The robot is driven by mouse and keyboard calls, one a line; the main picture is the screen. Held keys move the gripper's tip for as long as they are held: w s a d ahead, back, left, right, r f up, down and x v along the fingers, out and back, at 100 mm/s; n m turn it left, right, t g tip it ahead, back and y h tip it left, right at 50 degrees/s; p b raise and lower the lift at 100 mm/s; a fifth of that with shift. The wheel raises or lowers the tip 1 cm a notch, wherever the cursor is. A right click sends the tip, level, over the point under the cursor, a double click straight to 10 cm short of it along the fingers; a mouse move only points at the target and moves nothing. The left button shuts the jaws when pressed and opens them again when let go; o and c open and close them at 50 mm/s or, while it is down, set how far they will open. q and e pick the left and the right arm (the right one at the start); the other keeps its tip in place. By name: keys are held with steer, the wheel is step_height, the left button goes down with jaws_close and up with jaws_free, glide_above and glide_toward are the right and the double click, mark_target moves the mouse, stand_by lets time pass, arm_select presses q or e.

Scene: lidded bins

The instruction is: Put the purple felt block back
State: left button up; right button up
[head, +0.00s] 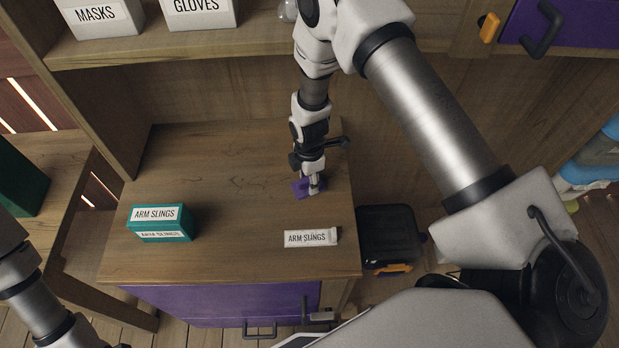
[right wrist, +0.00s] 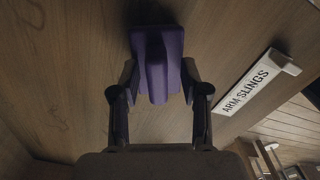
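The purple felt block (head: 301,187) lies on the wooden worktop, partly hidden by my right gripper. In the right wrist view the block (right wrist: 157,62) has a wide flat base and a narrower raised ridge. My right gripper (head: 313,188) is down at the block. In the right wrist view its fingers (right wrist: 158,80) are apart, one on each side of the block, with a gap to the ridge. Whether they touch the base's edges is hard to tell. My left arm shows at the lower left; its gripper is not clearly visible.
A teal box labelled ARM SLINGS (head: 162,224) stands on the worktop at left. A white ARM SLINGS label holder (head: 311,237) is near the front edge. A purple drawer front (head: 220,302) is below. MASKS (head: 97,17) and GLOVES (head: 198,12) boxes are on the shelf above.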

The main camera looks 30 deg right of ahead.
steer(key=shift+a, duration=0.1)
steer(key=shift+r, duration=0.2)
step_height(320, 180, up, 12)
steer(key=b, duration=0.2)
steer(key=shift+f+b, duration=0.15)
steer(key=shift+b, duration=0.2)
